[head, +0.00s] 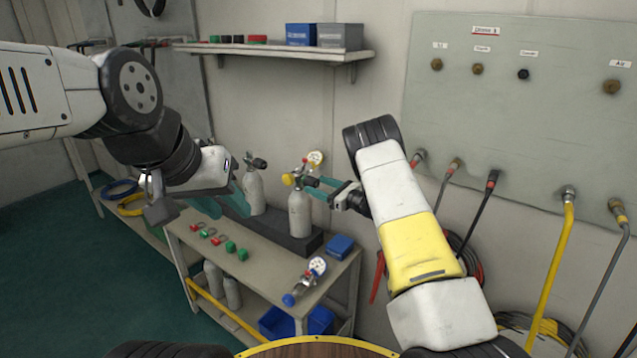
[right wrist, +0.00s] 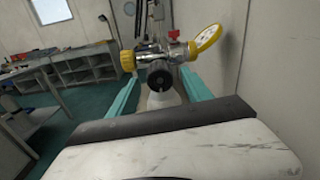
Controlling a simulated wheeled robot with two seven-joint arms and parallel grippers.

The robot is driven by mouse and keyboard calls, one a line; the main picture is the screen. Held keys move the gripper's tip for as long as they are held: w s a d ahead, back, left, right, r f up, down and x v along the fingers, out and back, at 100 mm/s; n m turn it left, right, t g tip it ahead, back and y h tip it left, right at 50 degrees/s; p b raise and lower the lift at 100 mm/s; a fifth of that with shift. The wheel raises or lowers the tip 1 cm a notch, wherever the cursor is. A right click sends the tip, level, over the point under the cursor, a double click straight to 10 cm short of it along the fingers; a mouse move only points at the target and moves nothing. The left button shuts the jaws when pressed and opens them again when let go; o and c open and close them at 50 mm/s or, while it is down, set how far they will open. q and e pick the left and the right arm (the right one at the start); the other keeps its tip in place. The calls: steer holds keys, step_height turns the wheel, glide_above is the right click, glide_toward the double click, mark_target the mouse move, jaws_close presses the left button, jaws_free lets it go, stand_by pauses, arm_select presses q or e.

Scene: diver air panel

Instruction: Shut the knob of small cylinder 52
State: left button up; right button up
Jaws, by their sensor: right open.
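Two small pale cylinders stand upright on the bench: a left cylinder (head: 254,192) with a black knob (head: 259,163), and a right cylinder (head: 299,215) with a yellow-fitted regulator and gauge (head: 315,159). No number is readable, so I cannot tell which is 52. My right gripper (head: 308,187) is open at the right cylinder's valve. In the right wrist view its teal fingers (right wrist: 160,92) stand apart on either side of a black knob (right wrist: 158,76), with the yellow fitting (right wrist: 127,60) and gauge (right wrist: 207,38) beyond. My left gripper (head: 232,203) is near the left cylinder; its opening is unclear.
The bench (head: 235,272) carries red and green small parts, a blue box (head: 340,247) and a loose regulator with gauge (head: 313,270). A wall panel (head: 520,110) with hoses is at right. A shelf (head: 280,50) hangs above.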

jaws_close()
stand_by(0.3)
steer(key=shift+m, duration=0.3)
